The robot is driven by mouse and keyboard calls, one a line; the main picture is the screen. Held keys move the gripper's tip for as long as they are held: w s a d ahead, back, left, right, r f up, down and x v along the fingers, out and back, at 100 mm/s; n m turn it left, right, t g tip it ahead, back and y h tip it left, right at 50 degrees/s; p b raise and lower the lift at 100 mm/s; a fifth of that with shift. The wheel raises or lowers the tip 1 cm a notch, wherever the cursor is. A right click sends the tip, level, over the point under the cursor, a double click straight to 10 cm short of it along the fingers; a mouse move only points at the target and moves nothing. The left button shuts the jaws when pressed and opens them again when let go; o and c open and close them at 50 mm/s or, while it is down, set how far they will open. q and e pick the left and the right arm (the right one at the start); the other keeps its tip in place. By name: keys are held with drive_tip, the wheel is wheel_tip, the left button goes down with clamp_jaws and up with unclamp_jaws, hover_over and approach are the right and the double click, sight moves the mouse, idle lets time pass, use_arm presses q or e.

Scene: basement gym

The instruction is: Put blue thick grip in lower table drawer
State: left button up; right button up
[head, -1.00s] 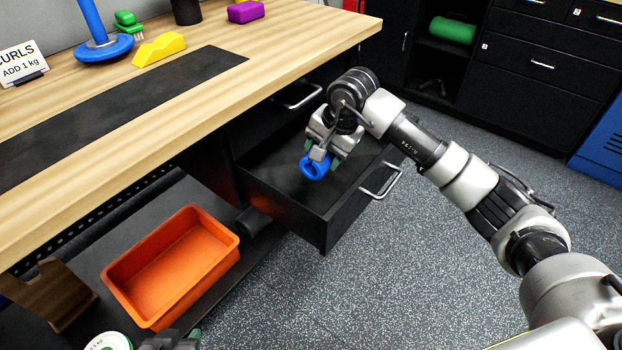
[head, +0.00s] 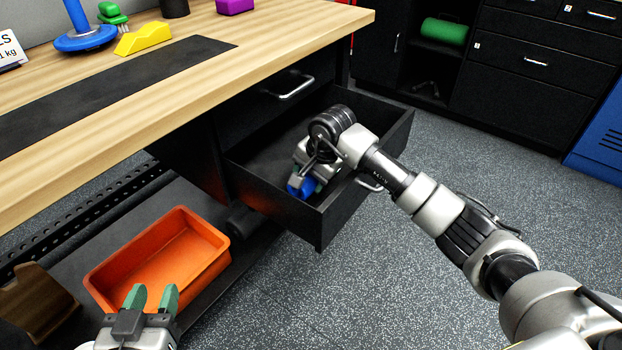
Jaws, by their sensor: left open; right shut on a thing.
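The blue thick grip (head: 301,188) is in my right gripper (head: 303,180), which is shut on it. The gripper and the grip are inside the open lower table drawer (head: 326,225), near its front left part. I cannot tell whether the grip touches the drawer floor. The lower drawer is black and pulled well out, with a metal handle on its front. My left gripper (head: 152,298) is open and empty at the bottom left, in front of the orange bin.
An orange bin (head: 215,272) stands on the low shelf under the table. The upper drawer (head: 270,98) is shut above the open one. The tabletop (head: 290,45) holds a blue stand, a yellow block and a purple block. The floor on the right is clear.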

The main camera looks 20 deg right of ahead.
use_arm(q)
drive_tip(key=shift+r, duration=0.15)
use_arm(e)
drive_tip(key=shift+f, duration=0.1)
use_arm(q)
drive_tip(key=shift+d+r+t, duration=0.1)
drive_tip(key=shift+r+t, duration=0.1)
drive_tip(key=shift+t, duration=0.1)
use_arm(e)
drive_tip(key=o, duration=1)
drive_tip(key=shift+o, duration=0.2)
drive_tip(key=shift+d+r, duration=0.1)
drive_tip(key=shift+r, duration=0.15)
use_arm(q)
drive_tip(key=s+a+f+g+y+p, duration=0.2)
drive_tip(key=s+f+g, duration=0.3)
drive_tip(key=f+g, duration=0.2)
drive_tip(key=shift+s+a+p, duration=0.15)
drive_tip(key=shift+a+p, duration=0.25)
use_arm(e)
drive_tip(key=v, duration=1.1)
drive_tip(key=shift+s+r, duration=0.2)
drive_tip(key=shift+r, duration=0.05)
